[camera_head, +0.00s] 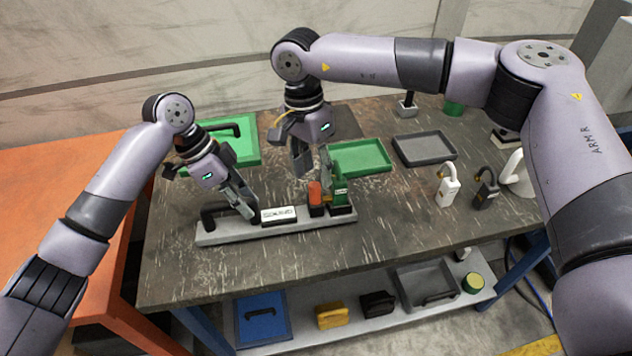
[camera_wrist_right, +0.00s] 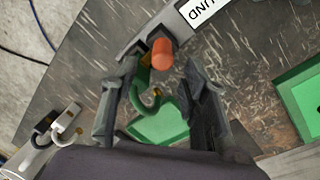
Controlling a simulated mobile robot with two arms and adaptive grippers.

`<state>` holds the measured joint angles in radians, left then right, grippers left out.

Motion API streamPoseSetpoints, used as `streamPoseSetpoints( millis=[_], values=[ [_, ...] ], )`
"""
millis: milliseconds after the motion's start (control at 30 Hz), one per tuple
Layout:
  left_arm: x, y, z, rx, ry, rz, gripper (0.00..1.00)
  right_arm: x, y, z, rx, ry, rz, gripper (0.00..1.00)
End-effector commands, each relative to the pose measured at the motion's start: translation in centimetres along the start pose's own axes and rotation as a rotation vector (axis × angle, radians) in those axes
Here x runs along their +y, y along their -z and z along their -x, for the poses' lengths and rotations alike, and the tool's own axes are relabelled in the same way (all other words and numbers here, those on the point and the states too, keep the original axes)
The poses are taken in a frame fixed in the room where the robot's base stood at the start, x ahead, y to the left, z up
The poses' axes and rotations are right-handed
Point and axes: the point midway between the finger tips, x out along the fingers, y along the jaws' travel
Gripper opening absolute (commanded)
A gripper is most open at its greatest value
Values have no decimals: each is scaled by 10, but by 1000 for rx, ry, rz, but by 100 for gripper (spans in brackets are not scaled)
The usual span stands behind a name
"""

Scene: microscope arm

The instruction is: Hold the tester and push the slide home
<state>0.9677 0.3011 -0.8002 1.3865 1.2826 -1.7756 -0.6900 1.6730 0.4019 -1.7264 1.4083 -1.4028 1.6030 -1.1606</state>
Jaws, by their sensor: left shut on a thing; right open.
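The tester is a long pale grey bar (camera_head: 240,234) on the table, with a black handle (camera_head: 214,214) at its left end and a white labelled block (camera_head: 279,215) in the middle. An orange cylinder (camera_head: 315,192) and an upright green piece (camera_head: 340,190) stand at its right end. My right gripper (camera_head: 314,172) is open, just above and behind the orange cylinder. In the right wrist view the orange cylinder (camera_wrist_right: 162,54) and green piece (camera_wrist_right: 143,68) lie beyond the open fingers (camera_wrist_right: 155,98). I cannot tell which part is the slide.
Two padlocks, one white (camera_head: 447,190) and one dark (camera_head: 486,192), and a white mug (camera_head: 517,176) stand at the right. The table's front is clear.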

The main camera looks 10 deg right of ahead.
Motion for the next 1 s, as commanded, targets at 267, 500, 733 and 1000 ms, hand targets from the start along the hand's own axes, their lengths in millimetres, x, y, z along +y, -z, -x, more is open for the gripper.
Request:
streamPoseSetpoints(
  millis=[267,500,733,1000],
  values=[
    [1,1,0,0,-1,-1,0,-1,0,55,1,1,0,41],
    [1,1,0,0,-2,-2,0,0,0,71,1,-2,0,41],
    [1,1,0,0,-2,-2,0,0,0,72,1,-2,1,41],
    [0,1,0,1,-1,-2,30,0,0,71,0,-2,1,41]
  ],
)
